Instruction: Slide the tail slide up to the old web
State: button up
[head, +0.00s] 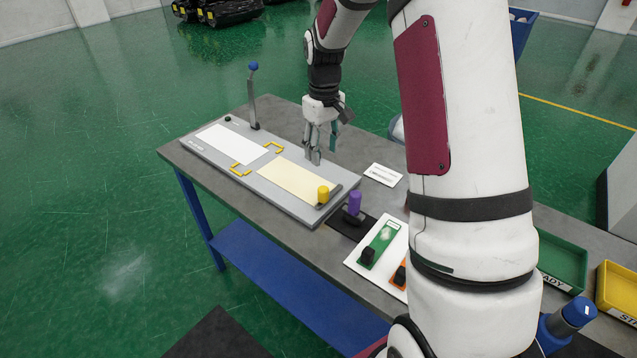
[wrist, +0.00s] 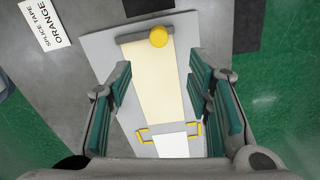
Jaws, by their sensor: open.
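The tail slide appears to be the cream sheet (head: 298,181) with a grey cross bar and a yellow knob (head: 323,192) at its near right end. The old web appears to be the white sheet (head: 232,144) farther left on the same grey plate. A strip of bare plate with yellow corner brackets (head: 274,147) lies between them. My gripper (head: 321,153) is open and empty above the plate's back edge, beside the cream sheet. In the wrist view the cream sheet (wrist: 152,85) shows between the fingers, with the knob (wrist: 159,36) beyond the tips and the white sheet (wrist: 172,146) nearer the palm.
A blue-topped lever (head: 253,67) stands at the plate's far end. A purple knob (head: 354,203) stands close beside the plate's near end. An orange splice tape card (head: 383,174) lies behind. A white board with green (head: 382,240) and orange strips and green and yellow bins (head: 617,287) are rightward.

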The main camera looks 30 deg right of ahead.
aim_at(323, 188)
notch_tip(323, 188, down, 14)
jog(key=shift+w+d+f+p, duration=0.1)
jog(key=shift+f+p, duration=0.05)
jog(key=shift+p, duration=0.85)
jog(key=shift+c, duration=0.2)
grip_shut()
